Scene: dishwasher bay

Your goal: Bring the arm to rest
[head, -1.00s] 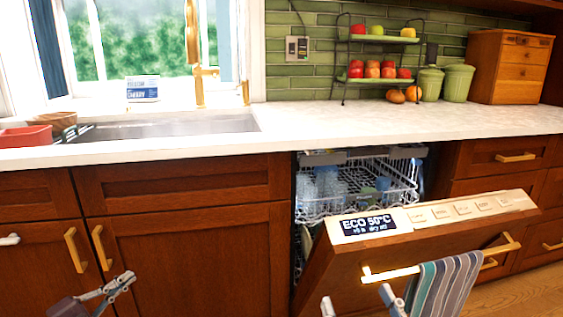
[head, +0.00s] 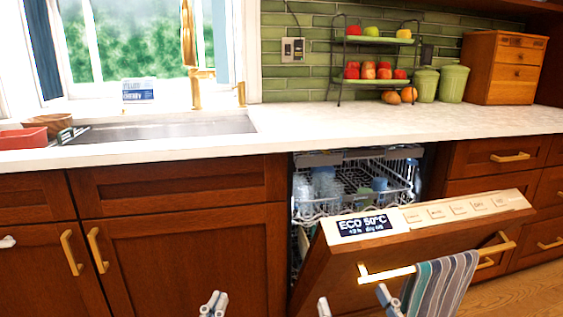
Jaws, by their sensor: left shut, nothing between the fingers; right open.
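My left gripper (head: 214,303) is at the bottom edge of the head view, in front of the wooden cabinet doors. Its fingers are together and hold nothing. My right gripper (head: 355,302) is at the bottom, below the dishwasher door's gold handle. Its two fingertips are wide apart with nothing seen between them. Most of both arms is out of view below. The dishwasher door (head: 400,246) is partly open and tilted toward me, its display reading ECO 50°C. A striped towel (head: 438,285) hangs over the handle, close to the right gripper's right finger.
The upper rack (head: 355,190) inside the dishwasher holds glasses. Above are the white counter (head: 340,128), sink (head: 160,130), red tray (head: 22,138), fruit stand (head: 375,82), green canisters (head: 453,84) and wooden drawer box (head: 503,68). Gold handles (head: 97,250) stick out from the cabinets.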

